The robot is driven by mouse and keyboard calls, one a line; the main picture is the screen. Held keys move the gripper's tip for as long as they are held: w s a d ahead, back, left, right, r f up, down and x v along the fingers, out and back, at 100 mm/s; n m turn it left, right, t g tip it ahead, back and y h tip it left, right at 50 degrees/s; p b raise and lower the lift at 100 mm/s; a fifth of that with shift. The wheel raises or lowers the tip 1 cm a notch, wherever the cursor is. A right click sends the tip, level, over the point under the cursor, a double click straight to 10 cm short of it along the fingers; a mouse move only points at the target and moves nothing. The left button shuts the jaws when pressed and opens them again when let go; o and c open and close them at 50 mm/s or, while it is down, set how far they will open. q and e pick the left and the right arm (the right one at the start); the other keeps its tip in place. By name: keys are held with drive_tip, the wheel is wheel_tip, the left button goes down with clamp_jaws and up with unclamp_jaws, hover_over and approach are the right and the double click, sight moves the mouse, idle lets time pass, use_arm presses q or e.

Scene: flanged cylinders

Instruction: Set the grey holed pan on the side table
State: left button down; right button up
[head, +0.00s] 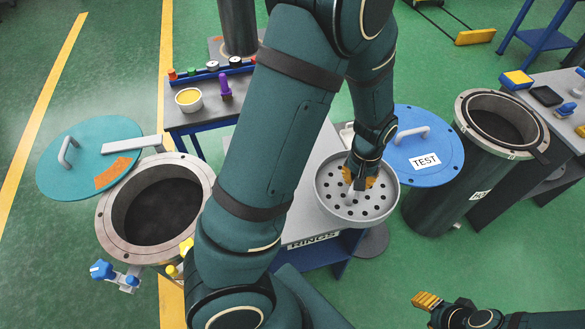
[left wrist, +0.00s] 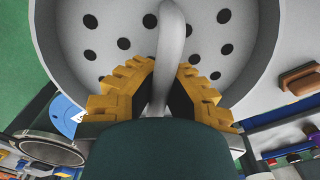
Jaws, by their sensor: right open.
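The grey holed pan (head: 336,203) is a round shallow dish with dark holes and an upright handle. It shows over the right part of a grey-topped table labelled RINGS (head: 302,216); I cannot tell whether it touches the top. My left gripper (head: 359,183) reaches down into the pan from above. In the left wrist view its yellow fingers (left wrist: 168,75) close on both sides of the pan's handle (left wrist: 171,40), with the holed floor (left wrist: 200,48) behind. My right gripper (head: 428,301) is open and empty at the lower right, away from the pan.
An open flanged cylinder (head: 112,222) stands left, its teal lid (head: 75,160) beside it. Another open cylinder (head: 465,115) stands right, next to a blue TEST lid (head: 435,145). My left arm hides the middle.

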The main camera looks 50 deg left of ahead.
sight(324, 171)
use_arm(q)
drive_tip(key=a+n, duration=0.2)
drive_tip(key=a, duration=0.1)
drive_tip(key=s+a+n, duration=0.1)
drive_tip(key=a+n, duration=0.4)
drive_tip(key=shift+s+a+n, duration=0.2)
drive_tip(key=shift+a+n, duration=0.2)
drive_tip(key=shift+s+a+f+n, duration=0.1)
drive_tip(key=shift+a+f+n, duration=0.05)
drive_tip(key=shift+a+n, duration=0.2)
wheel_tip(324, 171, down, 5)
drive_tip(key=shift+f+b, duration=0.2)
drive_tip(key=shift+b, duration=0.85)
drive_tip(key=shift+f+b, duration=0.5)
drive_tip(key=shift+f, duration=1.6)
use_arm(e)
drive_tip(key=f, duration=0.2)
drive_tip(key=a+f, duration=0.1)
drive_tip(key=shift+s+f, duration=0.25)
drive_tip(key=shift+f, duration=0.15)
use_arm(q)
drive_tip(key=shift+f, duration=0.15)
drive_tip(key=c, duration=1.1)
unclamp_jaws()
drive_tip(key=shift+c, duration=0.2)
use_arm(e)
drive_tip(key=shift+f, duration=0.1)
